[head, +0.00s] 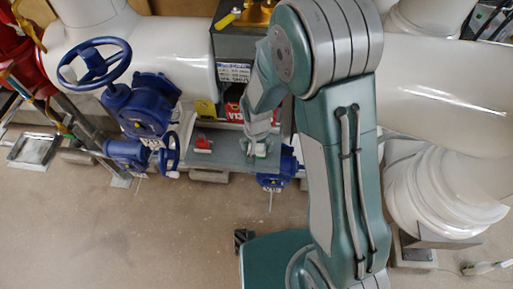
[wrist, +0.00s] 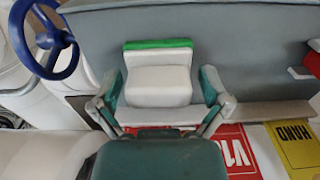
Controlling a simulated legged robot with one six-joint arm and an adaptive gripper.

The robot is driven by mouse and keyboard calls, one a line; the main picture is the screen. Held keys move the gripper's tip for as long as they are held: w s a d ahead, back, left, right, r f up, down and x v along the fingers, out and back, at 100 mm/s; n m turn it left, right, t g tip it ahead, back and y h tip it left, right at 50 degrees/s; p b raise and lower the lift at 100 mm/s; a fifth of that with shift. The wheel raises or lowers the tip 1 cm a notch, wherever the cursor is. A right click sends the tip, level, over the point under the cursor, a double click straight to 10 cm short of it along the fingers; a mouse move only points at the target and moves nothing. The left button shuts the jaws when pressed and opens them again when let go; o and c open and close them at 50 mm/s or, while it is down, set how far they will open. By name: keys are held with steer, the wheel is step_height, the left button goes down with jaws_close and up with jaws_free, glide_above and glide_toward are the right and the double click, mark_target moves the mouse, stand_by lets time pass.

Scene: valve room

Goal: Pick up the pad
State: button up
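The pad is a white block with a green strip along its far edge (wrist: 158,80) in the wrist view. It rests on a grey shelf (wrist: 240,50). My gripper (wrist: 162,88) is open, with one finger on each side of the pad; the fingers look close to its sides but not clamped on it. In the head view my gripper (head: 259,146) is low over the shelf (head: 228,160), and a bit of the green and white pad (head: 261,153) shows beneath it, mostly hidden.
A red and white block (head: 203,145) sits on the shelf to the left of my gripper. Blue valves with a handwheel (head: 95,65) stand at left, and large white pipes (head: 440,110) at right. Red and yellow signs (wrist: 295,148) hang near the shelf. Floor in front is clear.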

steer(key=c, duration=0.6)
steer(key=shift+s, duration=0.15)
steer(key=shift+c, duration=0.2)
steer(key=shift+o, duration=0.2)
steer(key=shift+r, duration=0.4)
steer(key=shift+c, duration=1.2)
step_height(320, 180, up, 3)
steer(key=shift+f, duration=0.2)
steer(key=s+d+r, duration=0.4)
steer(key=s+r, duration=0.5)
steer(key=s, duration=0.4)
steer(key=shift+r, duration=0.35)
steer(key=shift+s, duration=0.1)
